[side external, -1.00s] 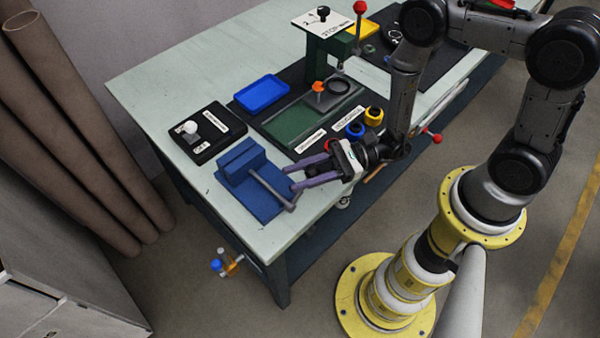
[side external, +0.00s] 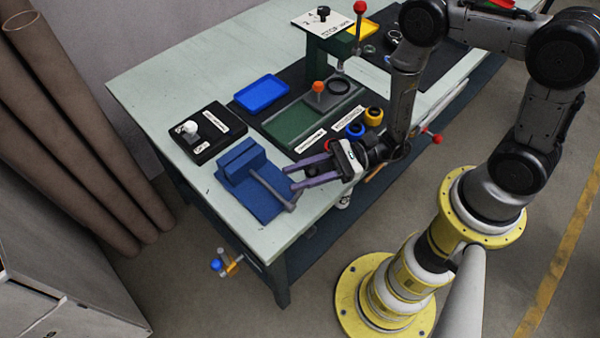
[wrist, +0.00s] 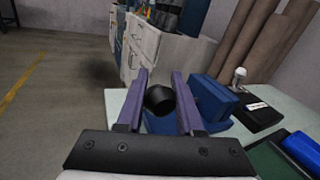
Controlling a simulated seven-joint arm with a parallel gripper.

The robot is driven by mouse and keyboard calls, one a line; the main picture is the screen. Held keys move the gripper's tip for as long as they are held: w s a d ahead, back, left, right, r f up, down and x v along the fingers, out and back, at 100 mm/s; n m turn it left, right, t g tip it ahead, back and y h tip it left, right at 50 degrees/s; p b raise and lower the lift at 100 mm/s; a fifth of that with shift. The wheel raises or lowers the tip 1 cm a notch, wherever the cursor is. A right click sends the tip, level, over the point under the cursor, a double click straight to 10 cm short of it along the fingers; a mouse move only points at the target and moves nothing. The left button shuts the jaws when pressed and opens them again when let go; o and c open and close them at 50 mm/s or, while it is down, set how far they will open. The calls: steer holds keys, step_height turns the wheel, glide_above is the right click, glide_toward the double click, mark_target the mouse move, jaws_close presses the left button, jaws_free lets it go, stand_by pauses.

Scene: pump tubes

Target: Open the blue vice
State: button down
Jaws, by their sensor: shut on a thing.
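The blue vice (side external: 237,163) sits on the near left corner of the table, with its blue block standing on a flat blue base. A grey bar handle (side external: 272,190) slants from the block toward the table's front edge. My gripper (side external: 291,178) reaches in from the right, its two purple fingers pointing left at the handle. In the wrist view, the fingers (wrist: 162,78) stand either side of the handle's dark round end (wrist: 159,99), shut on it. The vice block (wrist: 212,97) shows just right of the fingers. The exact contact is partly hidden.
A black switch box (side external: 207,132) with a white knob stands behind the vice. A blue tray (side external: 262,93) and a green press (side external: 300,120) with an orange knob lie farther back. Yellow, blue and red rings (side external: 355,130) sit behind my gripper. The table's front edge is close.

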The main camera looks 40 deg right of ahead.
steer(key=shift+a+r+h, duration=0.1)
steer(key=shift+h, duration=0.2)
steer(key=a+n+h, duration=0.1)
steer(key=a+h, duration=0.2)
steer(key=h, duration=0.2)
steer(key=a+f+n+g+h, duration=0.1)
steer(key=a+n+h, duration=0.1)
steer(key=h, duration=0.3)
steer(key=a+f+n+g+h, duration=0.1)
steer(key=a+h, duration=0.3)
steer(key=a, duration=0.1)
steer(key=shift+h, duration=0.4)
steer(key=shift+a+f+n+h, duration=0.1)
steer(key=shift+f+n+h, duration=0.25)
steer(key=shift+h, duration=0.25)
steer(key=shift+f, duration=0.15)
steer(key=c, duration=0.5)
jaws_free()
steer(key=shift+c, duration=0.2)
